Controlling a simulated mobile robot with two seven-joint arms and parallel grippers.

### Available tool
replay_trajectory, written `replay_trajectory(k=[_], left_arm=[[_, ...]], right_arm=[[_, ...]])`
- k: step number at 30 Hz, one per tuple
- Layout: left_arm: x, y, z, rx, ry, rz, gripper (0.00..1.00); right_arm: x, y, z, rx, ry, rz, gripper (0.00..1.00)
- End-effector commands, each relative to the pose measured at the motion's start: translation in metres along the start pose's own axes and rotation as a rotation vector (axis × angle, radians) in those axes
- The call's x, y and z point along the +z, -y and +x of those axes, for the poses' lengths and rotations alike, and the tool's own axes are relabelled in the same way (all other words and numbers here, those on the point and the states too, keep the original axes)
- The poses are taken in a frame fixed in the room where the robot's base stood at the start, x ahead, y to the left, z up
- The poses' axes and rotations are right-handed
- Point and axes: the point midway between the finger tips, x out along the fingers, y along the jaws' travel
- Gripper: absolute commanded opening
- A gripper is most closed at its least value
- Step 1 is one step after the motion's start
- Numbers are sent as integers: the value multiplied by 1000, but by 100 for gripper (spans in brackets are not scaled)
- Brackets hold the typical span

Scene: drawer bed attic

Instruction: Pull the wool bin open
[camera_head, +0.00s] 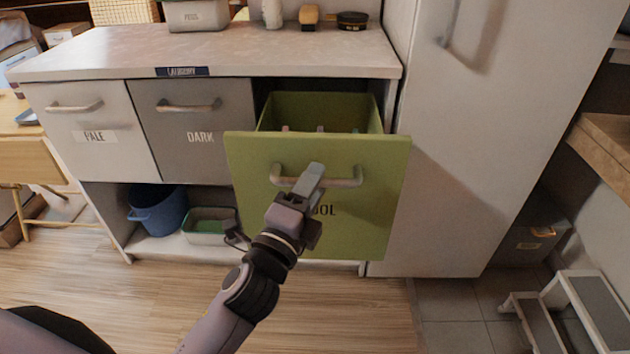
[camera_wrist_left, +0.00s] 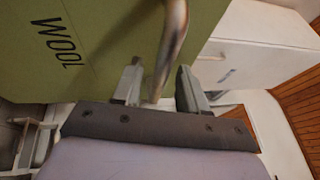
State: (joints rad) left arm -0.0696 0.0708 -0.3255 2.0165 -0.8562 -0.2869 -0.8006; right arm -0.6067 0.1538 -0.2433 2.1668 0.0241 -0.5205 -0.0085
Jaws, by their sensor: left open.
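The wool bin (camera_head: 375,205) is a green drawer with a bar handle (camera_head: 345,180) and dark lettering partly hidden by my left gripper. It stands well out from the counter, its open top showing a few small light items inside. My left gripper (camera_head: 314,176) is at the handle, in front of the bin. In the left wrist view the green front (camera_wrist_left: 105,40) reads WOOL. The handle (camera_wrist_left: 172,45) passes between the spread fingers of the left gripper (camera_wrist_left: 160,88); I cannot tell whether they touch it. My right gripper is not in view.
The PALE bin (camera_head: 95,132) and the grey DARK bin (camera_head: 200,137) are shut, left of the wool bin. A blue bucket (camera_head: 157,210) and a green tub (camera_head: 208,227) sit on the low shelf. A tall white cabinet (camera_head: 470,150) stands right. A step stool (camera_head: 575,310) is lower right.

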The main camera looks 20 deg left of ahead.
Motion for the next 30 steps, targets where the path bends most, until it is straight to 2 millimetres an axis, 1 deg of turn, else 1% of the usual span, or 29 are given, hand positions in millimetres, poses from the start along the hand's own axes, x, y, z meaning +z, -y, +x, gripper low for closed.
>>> replay_trajectory(k=[1,6,13,18,30], left_arm=[[0,-1,-7,3,1,-2,42],[0,-2,-31,4,1,-2,42],[0,-1,-53,2,1,-2,42],[0,0,-59,1,1,0,42],[0,0,-60,0,0,0,42]], right_arm=[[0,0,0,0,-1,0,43],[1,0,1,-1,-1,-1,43],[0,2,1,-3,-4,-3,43],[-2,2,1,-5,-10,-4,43],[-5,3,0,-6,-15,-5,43]])
